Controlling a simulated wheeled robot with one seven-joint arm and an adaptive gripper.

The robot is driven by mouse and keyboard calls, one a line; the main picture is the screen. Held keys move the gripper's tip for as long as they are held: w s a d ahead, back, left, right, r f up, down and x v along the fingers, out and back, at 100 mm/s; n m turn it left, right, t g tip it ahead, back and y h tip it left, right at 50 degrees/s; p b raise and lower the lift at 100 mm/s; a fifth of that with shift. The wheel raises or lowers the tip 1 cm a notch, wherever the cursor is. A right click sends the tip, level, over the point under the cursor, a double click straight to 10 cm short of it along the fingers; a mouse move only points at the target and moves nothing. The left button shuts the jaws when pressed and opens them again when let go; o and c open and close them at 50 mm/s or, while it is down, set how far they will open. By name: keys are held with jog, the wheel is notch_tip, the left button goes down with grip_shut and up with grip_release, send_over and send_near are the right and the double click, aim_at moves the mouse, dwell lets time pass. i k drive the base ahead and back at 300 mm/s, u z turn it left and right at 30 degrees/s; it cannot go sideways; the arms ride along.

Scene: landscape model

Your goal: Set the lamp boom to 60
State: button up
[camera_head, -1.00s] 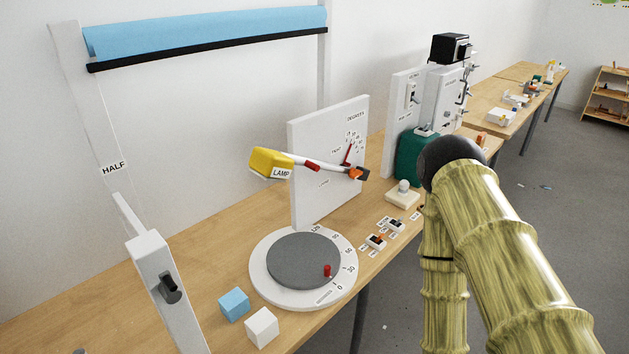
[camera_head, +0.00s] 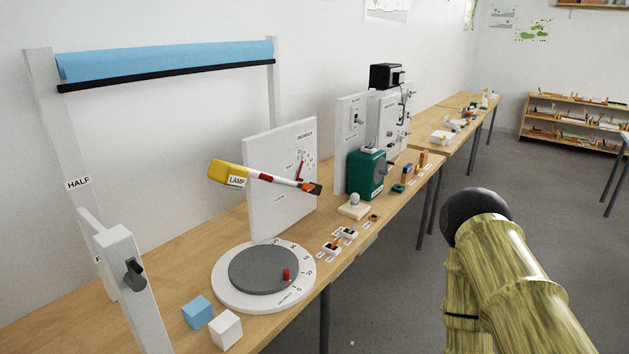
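The lamp boom (camera_head: 275,179) is a white arm with a red band, fixed to a white upright panel marked with degrees (camera_head: 284,170). It runs from an orange and black pivot (camera_head: 309,187) on the right to a yellow lamp head (camera_head: 229,174) labelled LAMP on the left. The boom slopes slightly up toward the lamp. A red pointer (camera_head: 300,170) stands near the dial marks on the panel; the value is too small to read. My arm, with a bamboo-like surface, shows at the right, over the floor and apart from the boom. My gripper is not in view.
A grey turntable (camera_head: 263,270) with a red peg stands in front of the panel. Blue (camera_head: 197,312) and white (camera_head: 226,329) cubes lie nearby. A green box (camera_head: 366,174) and small switches (camera_head: 332,248) sit along the bench. Floor to the right of the bench is open.

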aim_at(223, 174)
jog(key=z, duration=1.25)
jog(key=i, duration=0.7)
jog(key=u, duration=1.75)
